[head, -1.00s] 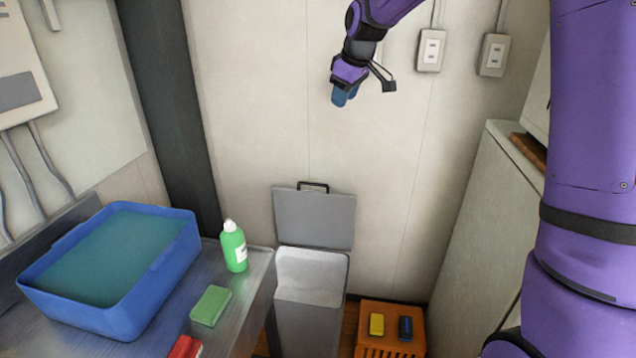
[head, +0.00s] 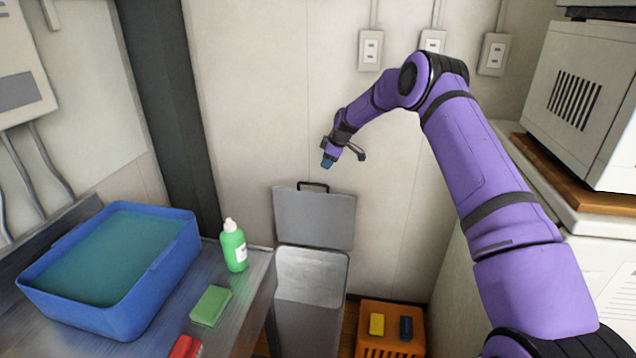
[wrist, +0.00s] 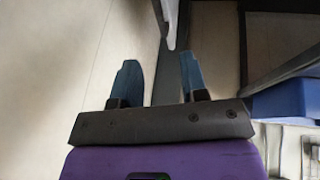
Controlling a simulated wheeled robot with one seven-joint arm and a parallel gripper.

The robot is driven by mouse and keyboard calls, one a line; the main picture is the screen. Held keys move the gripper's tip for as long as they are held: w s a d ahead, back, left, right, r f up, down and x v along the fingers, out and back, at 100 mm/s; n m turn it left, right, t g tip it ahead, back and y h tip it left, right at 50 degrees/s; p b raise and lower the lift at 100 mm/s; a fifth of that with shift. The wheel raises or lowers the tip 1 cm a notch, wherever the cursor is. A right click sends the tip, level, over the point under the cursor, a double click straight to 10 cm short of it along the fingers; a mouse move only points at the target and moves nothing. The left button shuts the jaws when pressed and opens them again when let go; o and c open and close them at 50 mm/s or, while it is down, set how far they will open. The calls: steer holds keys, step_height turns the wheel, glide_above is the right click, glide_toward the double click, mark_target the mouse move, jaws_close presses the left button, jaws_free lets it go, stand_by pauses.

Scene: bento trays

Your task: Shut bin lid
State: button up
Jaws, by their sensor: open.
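The grey bin (head: 310,305) stands on the floor against the wall, to the right of the counter. Its grey lid (head: 315,218) is raised upright, with a black handle (head: 313,185) at its top edge. The bin's mouth is open. My gripper (head: 327,163) is above the lid's handle in the head view and apart from it. In the wrist view the two blue fingers of my gripper (wrist: 160,85) are spread with nothing between them.
On the counter (head: 245,300) at left are a blue basin (head: 125,317), a green bottle (head: 234,247), a green sponge (head: 211,306) and a red item (head: 185,347). An orange crate (head: 390,345) stands right of the bin. A microwave-like box (head: 590,100) is at right.

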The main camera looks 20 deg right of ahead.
mark_target(318, 184)
steer(key=x, duration=1.2)
steer(key=shift+d+f, duration=0.15)
steer(key=shift+d, duration=0.1)
steer(key=shift+c, duration=0.2)
jaws_close()
